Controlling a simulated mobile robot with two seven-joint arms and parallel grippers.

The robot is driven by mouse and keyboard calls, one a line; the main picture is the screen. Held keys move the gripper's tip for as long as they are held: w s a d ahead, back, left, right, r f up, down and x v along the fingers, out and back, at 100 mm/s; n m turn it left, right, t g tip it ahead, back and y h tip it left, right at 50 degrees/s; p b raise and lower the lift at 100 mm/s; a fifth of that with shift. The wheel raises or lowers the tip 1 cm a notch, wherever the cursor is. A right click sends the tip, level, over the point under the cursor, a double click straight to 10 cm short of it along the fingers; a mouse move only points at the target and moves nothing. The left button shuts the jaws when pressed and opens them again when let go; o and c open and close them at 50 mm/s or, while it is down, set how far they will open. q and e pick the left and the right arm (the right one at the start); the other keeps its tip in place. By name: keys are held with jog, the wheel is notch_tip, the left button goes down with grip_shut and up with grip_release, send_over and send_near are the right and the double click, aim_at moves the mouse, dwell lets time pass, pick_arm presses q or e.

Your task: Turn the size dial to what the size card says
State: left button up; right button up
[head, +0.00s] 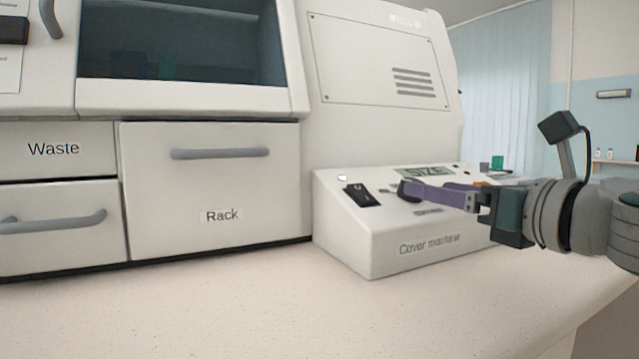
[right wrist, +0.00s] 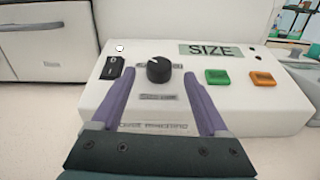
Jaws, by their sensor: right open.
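The size dial (right wrist: 159,69) is a round black knob with a white pointer mark, on the sloped top of the white cover machine (head: 385,240). My right gripper (head: 408,190) reaches in from the right over the panel. Its purple fingers are open, one on each side of the dial in the wrist view, with nothing between them gripped. I cannot tell whether they touch it. No legible size value shows.
A black switch (head: 362,195) sits at the panel's left. Green (right wrist: 217,77) and orange (right wrist: 263,79) buttons sit at its right. The Rack drawer (head: 215,185) and Waste drawer (head: 55,150) are left of the cover machine. The counter (head: 250,310) in front is clear.

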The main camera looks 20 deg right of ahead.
aim_at(424, 208)
jog(key=shift+w+a, duration=0.15)
jog(key=shift+w, duration=1.45)
grip_shut()
